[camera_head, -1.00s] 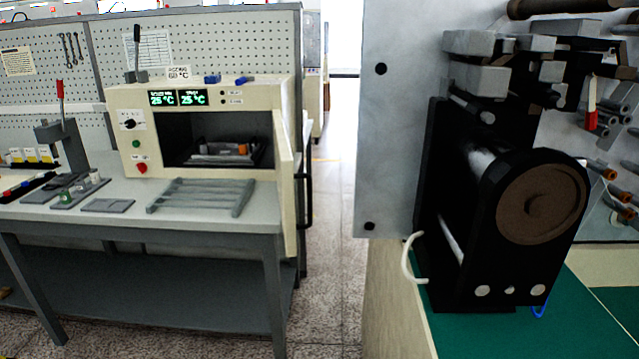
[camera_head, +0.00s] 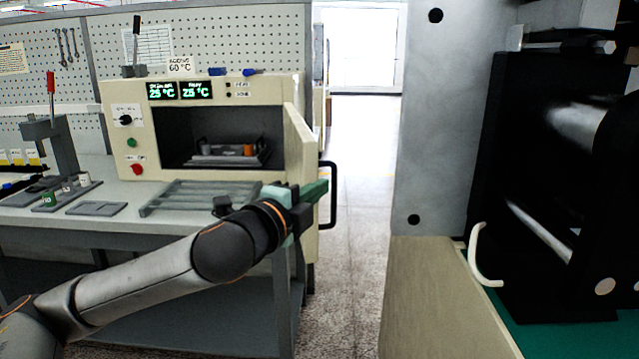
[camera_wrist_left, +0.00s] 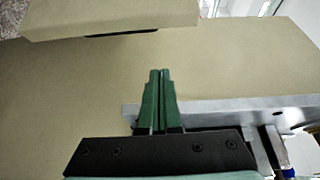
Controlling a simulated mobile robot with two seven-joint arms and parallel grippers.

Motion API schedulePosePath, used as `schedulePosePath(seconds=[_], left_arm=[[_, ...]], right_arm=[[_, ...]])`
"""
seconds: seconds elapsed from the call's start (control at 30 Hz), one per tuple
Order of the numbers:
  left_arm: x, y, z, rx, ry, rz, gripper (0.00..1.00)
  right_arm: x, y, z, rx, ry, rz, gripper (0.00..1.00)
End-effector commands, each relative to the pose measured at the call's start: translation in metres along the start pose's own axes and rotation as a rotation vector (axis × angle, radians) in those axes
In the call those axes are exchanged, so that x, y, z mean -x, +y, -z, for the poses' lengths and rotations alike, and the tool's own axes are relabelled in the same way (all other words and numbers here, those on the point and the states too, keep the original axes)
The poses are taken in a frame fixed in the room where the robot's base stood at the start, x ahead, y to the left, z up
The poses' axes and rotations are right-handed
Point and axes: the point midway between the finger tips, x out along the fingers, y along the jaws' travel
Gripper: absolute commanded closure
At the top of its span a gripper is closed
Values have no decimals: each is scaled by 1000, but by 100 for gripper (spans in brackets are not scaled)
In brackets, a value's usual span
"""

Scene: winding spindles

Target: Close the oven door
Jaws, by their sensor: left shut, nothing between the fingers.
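The beige oven (camera_head: 270,92) stands on the grey bench, its chamber open to view. Its door (camera_head: 300,145) is hinged at the right side and swung out toward me, seen nearly edge-on. A dark bar handle (camera_head: 331,205) is on the door's right-hand face. My left gripper (camera_head: 320,189) overlaps the lower part of the door in the head view, its green fingers shut and empty. In the left wrist view the shut fingers (camera_wrist_left: 157,92) point at a broad beige surface; I cannot tell whether they touch it. My right gripper is out of view.
A grey rack (camera_head: 200,196) lies on the bench before the oven. A tray with parts (camera_head: 228,157) sits in the chamber. A lever press (camera_head: 55,140) stands at left. A tall grey panel (camera_head: 450,120) and black machine are at right, with an aisle between.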

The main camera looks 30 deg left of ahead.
Motion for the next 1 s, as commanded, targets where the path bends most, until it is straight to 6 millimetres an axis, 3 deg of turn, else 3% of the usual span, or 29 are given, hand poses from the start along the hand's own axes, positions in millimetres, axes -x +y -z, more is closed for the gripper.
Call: schedulePosePath(seconds=[0.17,0.43,0.77,1.0], left_arm=[[-5,-10,-4,-22,-16,18,100],[-49,-12,-4,-19,-14,17,100],[-99,-12,-6,-22,-14,18,100],[-79,-9,-28,-25,-15,16,100]], right_arm=[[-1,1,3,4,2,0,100],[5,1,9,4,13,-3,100],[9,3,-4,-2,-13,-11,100],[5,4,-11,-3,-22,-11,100]])
